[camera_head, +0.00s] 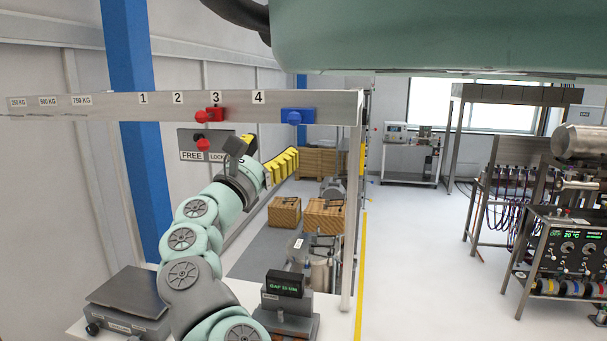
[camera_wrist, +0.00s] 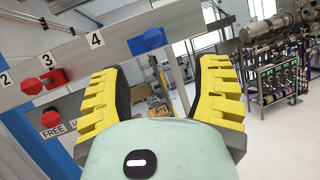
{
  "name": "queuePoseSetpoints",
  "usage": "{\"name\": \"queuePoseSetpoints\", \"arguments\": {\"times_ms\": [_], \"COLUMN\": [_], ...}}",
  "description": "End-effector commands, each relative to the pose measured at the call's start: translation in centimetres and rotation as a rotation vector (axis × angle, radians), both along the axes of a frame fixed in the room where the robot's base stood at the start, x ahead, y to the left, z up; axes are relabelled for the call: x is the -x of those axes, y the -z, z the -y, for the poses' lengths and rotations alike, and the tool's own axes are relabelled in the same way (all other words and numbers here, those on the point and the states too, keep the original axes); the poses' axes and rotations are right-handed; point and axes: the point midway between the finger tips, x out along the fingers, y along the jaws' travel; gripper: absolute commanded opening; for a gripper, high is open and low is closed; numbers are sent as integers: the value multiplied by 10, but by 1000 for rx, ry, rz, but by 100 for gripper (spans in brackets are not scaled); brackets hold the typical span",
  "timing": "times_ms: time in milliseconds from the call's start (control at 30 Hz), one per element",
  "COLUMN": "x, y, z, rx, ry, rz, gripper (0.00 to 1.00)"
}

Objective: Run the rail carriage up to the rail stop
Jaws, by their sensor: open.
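A horizontal metal rail (camera_head: 130,103) carries the marks 1 to 4. A red block (camera_head: 213,114) with a red knob sits on it at mark 3; the wrist view shows it at the left (camera_wrist: 56,78). A blue block (camera_head: 298,116) with a blue knob sits right of mark 4, near the rail's right end; it also shows in the wrist view (camera_wrist: 147,41). I cannot tell for sure which block is the carriage and which the stop. My gripper (camera_wrist: 160,72), with yellow fingers, is open and empty. In the head view its fingers (camera_head: 280,166) appear below the rail.
A plate marked FREE and LOCK (camera_head: 192,155) with a red knob hangs below the rail. A flat scale (camera_head: 127,300) and a display unit (camera_head: 286,290) stand on the white bench below. Wooden crates (camera_head: 324,215) stand behind. Open floor lies to the right.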

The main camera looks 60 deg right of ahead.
Motion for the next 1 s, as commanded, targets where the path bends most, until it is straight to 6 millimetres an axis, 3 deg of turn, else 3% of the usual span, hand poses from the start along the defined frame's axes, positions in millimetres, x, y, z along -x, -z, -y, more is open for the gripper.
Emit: {"name": "queuePoseSetpoints", "arguments": {"times_ms": [367, 1000], "x": [4, 25], "y": [20, 57], "z": [-38, 0], "rx": [-2, -310], "ry": [-2, -398], "rz": [-3, 922], "gripper": [63, 63]}}
